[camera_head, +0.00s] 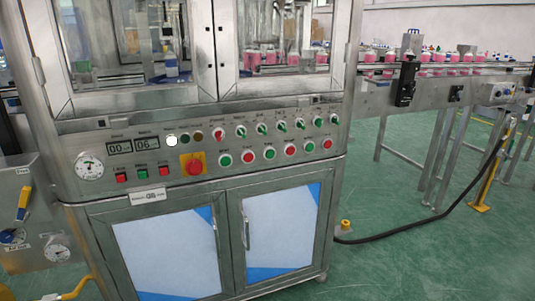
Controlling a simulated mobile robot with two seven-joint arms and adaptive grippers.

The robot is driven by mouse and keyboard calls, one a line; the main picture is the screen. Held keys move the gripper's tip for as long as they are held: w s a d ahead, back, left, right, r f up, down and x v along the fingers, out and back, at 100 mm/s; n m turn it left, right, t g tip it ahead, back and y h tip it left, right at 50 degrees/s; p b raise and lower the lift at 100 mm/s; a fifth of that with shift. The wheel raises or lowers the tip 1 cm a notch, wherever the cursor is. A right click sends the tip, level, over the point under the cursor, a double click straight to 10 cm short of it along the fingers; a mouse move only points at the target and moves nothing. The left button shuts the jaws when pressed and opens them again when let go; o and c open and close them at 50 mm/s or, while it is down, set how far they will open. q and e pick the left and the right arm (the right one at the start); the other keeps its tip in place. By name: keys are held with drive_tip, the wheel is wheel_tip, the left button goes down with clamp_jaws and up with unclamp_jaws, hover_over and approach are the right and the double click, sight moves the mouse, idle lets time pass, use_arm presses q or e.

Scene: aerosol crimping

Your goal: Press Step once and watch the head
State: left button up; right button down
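The control panel (105,157) of the steel machine faces me. Several round red and green push buttons run in a lower row, starting with a green one (225,160) at left. Three small square buttons, red, green (142,173) and red, sit left of the red mushroom knob (193,163) on its yellow plate. The labels are too small to read, so I cannot tell which button is Step. Machine parts (170,52) show behind the left window; I cannot make out the head clearly. Neither gripper is in view.
Two displays (146,143) and a bright white lamp (172,140) are on the panel. Pink-filled containers (262,57) stand behind the right window, and more line the conveyor (440,71) at right. A black hose (420,221) crosses the green floor (410,265).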

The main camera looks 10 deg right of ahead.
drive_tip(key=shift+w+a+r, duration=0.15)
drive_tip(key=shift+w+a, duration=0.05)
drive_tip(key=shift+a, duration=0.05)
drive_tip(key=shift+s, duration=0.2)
